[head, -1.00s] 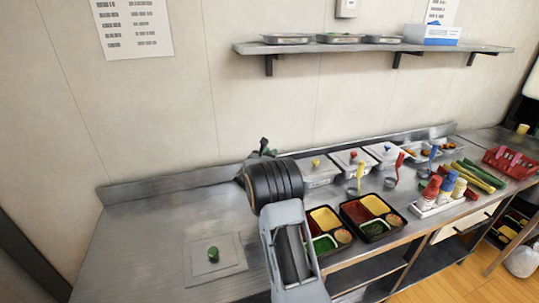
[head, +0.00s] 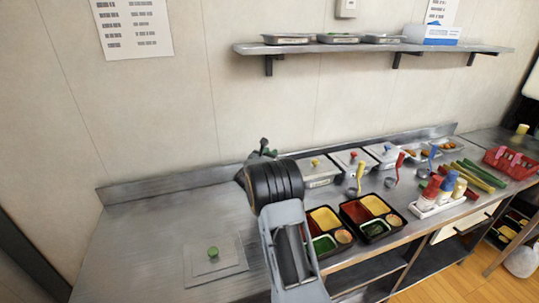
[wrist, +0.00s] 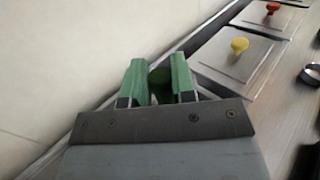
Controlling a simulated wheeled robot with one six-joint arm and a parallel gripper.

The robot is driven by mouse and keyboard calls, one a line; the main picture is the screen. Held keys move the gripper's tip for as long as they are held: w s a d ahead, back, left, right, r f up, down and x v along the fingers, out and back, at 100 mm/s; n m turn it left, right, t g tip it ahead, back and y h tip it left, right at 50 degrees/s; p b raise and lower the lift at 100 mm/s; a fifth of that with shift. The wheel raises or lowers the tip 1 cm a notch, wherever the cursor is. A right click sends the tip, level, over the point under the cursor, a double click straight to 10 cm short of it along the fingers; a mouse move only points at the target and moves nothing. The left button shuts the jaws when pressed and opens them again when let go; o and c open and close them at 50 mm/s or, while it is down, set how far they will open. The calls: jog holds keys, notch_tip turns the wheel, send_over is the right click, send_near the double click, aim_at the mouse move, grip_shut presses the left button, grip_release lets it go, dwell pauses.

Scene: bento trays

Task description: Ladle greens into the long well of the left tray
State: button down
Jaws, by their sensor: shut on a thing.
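My gripper (head: 264,150) is near the wall behind my wrist, which hides much of it in the head view. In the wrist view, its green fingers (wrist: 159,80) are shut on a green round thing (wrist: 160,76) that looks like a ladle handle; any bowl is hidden. The left tray (head: 312,257) is partly covered by my arm. Its red, yellow and green contents show, with green (head: 323,244) in a near compartment. The greens bin is not visible. A lid with a green knob (head: 213,252) lies flat on the counter at left.
Lidded bins with yellow (head: 316,162), red and blue knobs line the back. Yellow, red and blue ladles stand before them. The right tray (head: 358,236) is beside the left one. Bottles (head: 446,188) stand farther right. The counter's left side is mostly clear.

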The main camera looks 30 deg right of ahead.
jog(key=shift+r, duration=0.15)
notch_tip(320, 180, up, 10)
jog(key=shift+p, duration=0.45)
dwell(0.5)
